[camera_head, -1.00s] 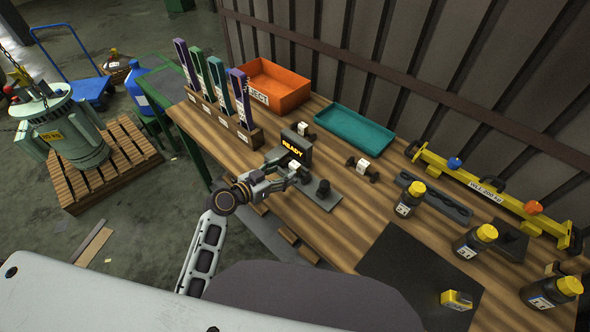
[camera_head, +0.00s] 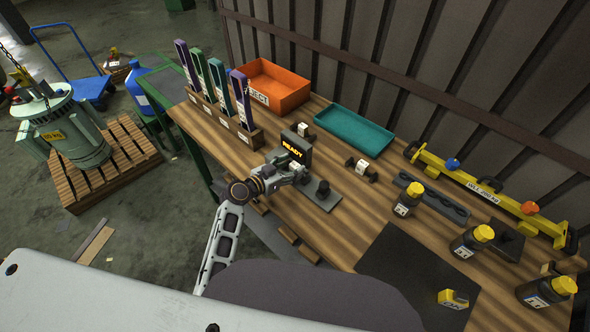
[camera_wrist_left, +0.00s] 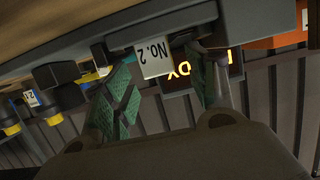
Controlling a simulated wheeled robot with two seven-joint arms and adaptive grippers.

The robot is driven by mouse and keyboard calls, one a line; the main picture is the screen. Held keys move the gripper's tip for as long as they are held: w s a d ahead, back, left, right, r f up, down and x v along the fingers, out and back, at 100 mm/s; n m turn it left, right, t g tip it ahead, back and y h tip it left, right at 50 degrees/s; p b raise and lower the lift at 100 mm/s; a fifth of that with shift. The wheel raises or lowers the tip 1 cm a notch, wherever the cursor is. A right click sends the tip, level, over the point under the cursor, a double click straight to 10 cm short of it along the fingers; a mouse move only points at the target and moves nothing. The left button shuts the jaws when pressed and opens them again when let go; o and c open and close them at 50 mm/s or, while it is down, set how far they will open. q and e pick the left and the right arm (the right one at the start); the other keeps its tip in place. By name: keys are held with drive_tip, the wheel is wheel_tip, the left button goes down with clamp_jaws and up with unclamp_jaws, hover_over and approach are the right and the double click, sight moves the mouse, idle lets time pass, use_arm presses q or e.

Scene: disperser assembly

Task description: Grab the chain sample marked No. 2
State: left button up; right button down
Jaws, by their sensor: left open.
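The chain sample marked No. 2 (camera_wrist_left: 153,57) shows in the left wrist view as a dark piece with a white label, upside down in the picture. My left gripper (camera_wrist_left: 160,66) is open, with one green-padded finger on each side of the label; I cannot tell whether either finger touches it. In the head view my left gripper (camera_head: 297,172) is at the dark device with the lit READY display (camera_head: 293,149), and it mostly hides the sample there. My right gripper is not in view.
Two other dark samples with white tags stand on the bench, one behind the device (camera_head: 302,130) and one to its right (camera_head: 361,168). A teal tray (camera_head: 350,128), an orange reject bin (camera_head: 273,86) and upright coloured strips (camera_head: 217,84) are behind. Yellow-capped bottles (camera_head: 409,198) stand right.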

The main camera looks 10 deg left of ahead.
use_arm(q)
drive_tip(key=shift+w+d+f, duration=0.1)
drive_tip(key=shift+w+d, duration=0.05)
drive_tip(key=shift+w, duration=0.05)
idle(0.4)
clamp_jaws()
drive_tip(key=shift+r, duration=0.2)
wheel_tip(320, 180, up, 10)
drive_tip(key=shift+f, duration=0.15)
idle(0.7)
idle(0.3)
